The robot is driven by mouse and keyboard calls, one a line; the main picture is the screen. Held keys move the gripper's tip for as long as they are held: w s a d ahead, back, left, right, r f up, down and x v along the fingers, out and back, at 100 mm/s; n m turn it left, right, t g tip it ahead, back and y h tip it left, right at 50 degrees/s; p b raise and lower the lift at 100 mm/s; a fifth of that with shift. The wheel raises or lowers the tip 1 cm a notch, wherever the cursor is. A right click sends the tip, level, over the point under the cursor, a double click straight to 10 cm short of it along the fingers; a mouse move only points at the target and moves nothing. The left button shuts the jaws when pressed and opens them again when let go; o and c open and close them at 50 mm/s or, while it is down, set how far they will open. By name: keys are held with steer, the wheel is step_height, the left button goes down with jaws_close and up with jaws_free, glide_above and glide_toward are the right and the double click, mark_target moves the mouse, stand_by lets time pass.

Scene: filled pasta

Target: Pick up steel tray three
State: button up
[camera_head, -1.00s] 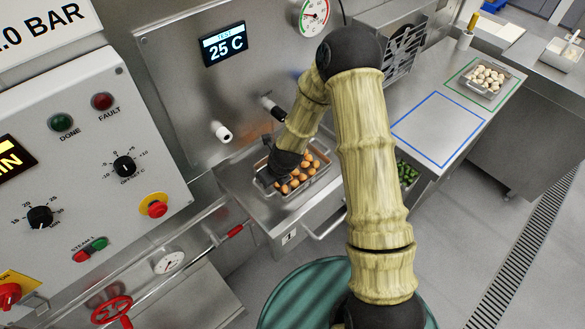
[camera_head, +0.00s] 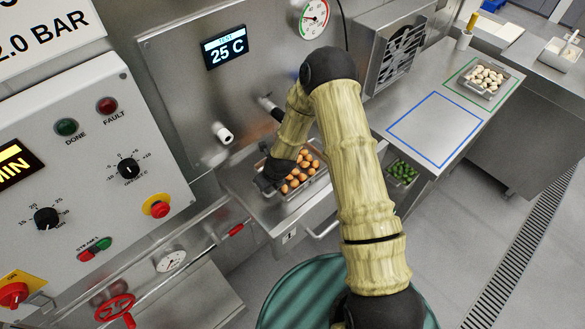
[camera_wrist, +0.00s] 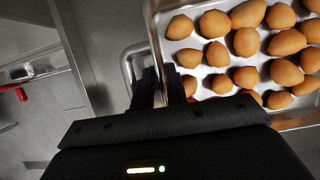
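A small steel tray (camera_head: 323,178) of brown, rounded pieces stands on the steel shelf below the 25 C display. My gripper (camera_head: 271,179) points down at the tray's left end. In the wrist view my gripper (camera_wrist: 160,88) has its dark fingers close together, one on each side of the tray's wall (camera_wrist: 157,40), and looks shut on it. The brown pieces lie to the right of the fingers, inside the tray. A second tray holds green pieces (camera_head: 402,172), and a third tray (camera_head: 487,92) holds pale pieces. I see no number on any tray.
A front panel marked 1 (camera_head: 289,237) and its handle lie below the shelf. A white-tipped nozzle (camera_head: 224,135) sticks out of the wall near my arm. The blue-outlined area (camera_head: 435,128) on the right counter is empty. A green drum (camera_head: 300,298) stands in front.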

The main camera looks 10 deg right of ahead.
jaws_close()
steer(key=shift+r, duration=0.1)
steer(key=shift+w+r+b, duration=0.1)
steer(key=shift+r+b, duration=0.3)
steer(key=s+d+b, duration=0.2)
steer(key=s, duration=0.1)
steer(key=shift+s+d+f, duration=0.1)
steer(key=shift+s+d, duration=0.1)
steer(key=shift+s, duration=0.05)
step_height(320, 180, up, 14)
steer(key=shift+w, duration=0.1)
stand_by(0.4)
